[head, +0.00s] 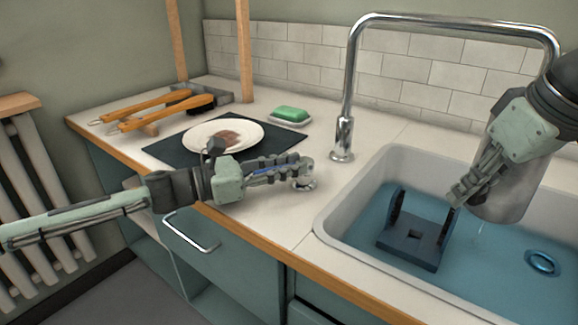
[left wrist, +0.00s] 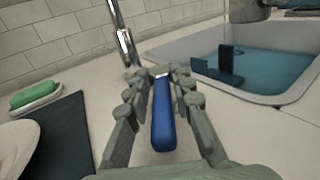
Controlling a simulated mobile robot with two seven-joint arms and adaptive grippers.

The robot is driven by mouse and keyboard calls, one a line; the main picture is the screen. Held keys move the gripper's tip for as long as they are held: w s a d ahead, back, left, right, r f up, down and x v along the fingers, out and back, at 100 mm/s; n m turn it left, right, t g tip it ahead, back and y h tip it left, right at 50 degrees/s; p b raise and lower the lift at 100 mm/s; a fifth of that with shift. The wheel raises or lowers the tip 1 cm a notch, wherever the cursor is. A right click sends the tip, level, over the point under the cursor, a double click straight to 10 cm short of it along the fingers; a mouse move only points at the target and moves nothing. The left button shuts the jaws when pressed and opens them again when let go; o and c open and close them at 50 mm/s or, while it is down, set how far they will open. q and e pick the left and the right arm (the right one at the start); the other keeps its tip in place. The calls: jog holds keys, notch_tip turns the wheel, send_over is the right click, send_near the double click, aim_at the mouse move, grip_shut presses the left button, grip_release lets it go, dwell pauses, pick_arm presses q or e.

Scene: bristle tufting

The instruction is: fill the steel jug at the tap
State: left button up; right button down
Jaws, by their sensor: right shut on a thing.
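The steel jug (head: 508,190) is upright over the sink on the right, and its bottom edge also shows at the top of the left wrist view (left wrist: 250,10). My right gripper (head: 470,187) is shut on it at its left side. My arm hides its top and the spout's end. The chrome tap (head: 345,100) arches over the sink from the counter. My left gripper (head: 285,170) is open over the counter, its fingers on both sides of a blue lever (left wrist: 162,115), with gaps showing. The lever meets a small metal base (head: 302,184).
The sink (head: 335,213) holds bluish water, a dark blue bracket (head: 412,255) and a drain ring (head: 542,263). A thin pale streak hangs below the jug. A plate (head: 215,137) on a dark mat, green soap (head: 291,113) and wooden brushes (head: 150,105) lie on the left.

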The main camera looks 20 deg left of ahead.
pick_arm(q)
jog(key=shift+o, duration=1)
jog(key=shift+f, duration=0.1)
jog(key=shift+s+a, duration=0.1)
jog(key=shift+s+a+f, duration=0.1)
jog(key=shift+s+a, duration=0.1)
jog(key=shift+a, duration=0.1)
jog(key=v, duration=0.9)
jog(key=shift+d, duration=0.1)
jog(key=shift+v, duration=1.1)
jog(key=shift+c, duration=0.3)
